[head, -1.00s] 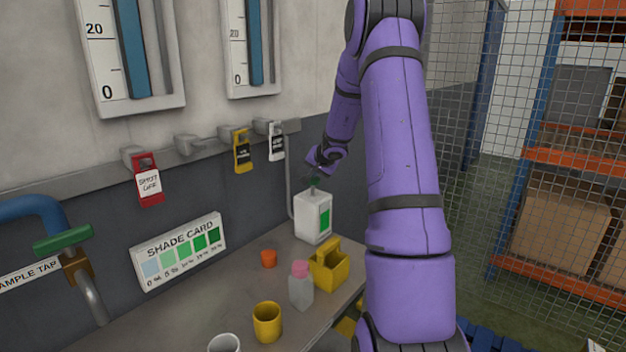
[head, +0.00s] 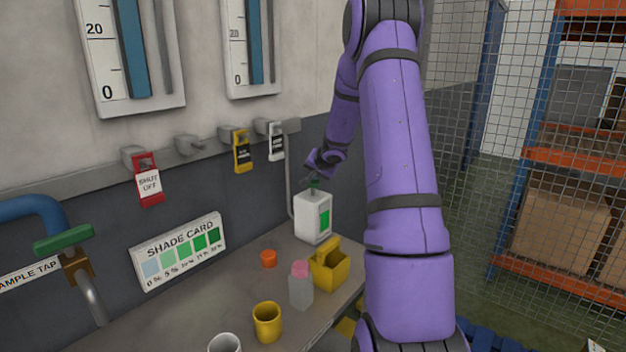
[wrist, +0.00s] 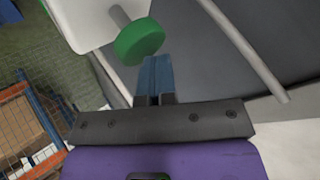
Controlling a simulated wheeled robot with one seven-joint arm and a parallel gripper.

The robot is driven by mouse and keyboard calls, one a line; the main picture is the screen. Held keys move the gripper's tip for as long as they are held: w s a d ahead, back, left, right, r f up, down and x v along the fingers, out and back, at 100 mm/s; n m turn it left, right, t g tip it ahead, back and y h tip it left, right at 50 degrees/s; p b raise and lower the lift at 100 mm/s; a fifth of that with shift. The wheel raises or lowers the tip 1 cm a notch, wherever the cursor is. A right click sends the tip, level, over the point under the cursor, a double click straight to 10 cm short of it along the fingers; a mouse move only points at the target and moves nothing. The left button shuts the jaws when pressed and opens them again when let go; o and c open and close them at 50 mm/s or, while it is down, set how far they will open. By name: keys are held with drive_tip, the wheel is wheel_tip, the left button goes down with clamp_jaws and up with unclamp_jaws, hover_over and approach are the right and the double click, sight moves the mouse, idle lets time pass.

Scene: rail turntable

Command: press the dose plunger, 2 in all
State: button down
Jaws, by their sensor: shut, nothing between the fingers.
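The dose plunger is a green round knob (head: 314,184) on a stem on top of a white dispenser bottle (head: 311,222) with a green label, at the far end of the bench. In the wrist view the green knob (wrist: 139,41) and its pale stem stand out from the white bottle (wrist: 82,18). My gripper (head: 311,180) is shut and empty, with its fingertips at the knob in the head view. In the wrist view the blue-grey fingers (wrist: 155,72) reach close to the knob's edge. I cannot tell whether they touch it.
The bench (head: 205,320) holds a yellow caddy (head: 329,270), a pink-capped bottle (head: 301,287), an orange cap (head: 268,258), a yellow cup (head: 267,322) and a white cup (head: 224,343). A shade card (head: 181,250) and a tagged rail are on the wall. A wire-mesh fence stands at right.

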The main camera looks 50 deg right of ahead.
sight(315, 181)
drive_tip(key=shift+f, duration=0.55)
idle(0.4)
drive_tip(key=shift+r, duration=1.75)
drive_tip(key=shift+r, duration=2.5)
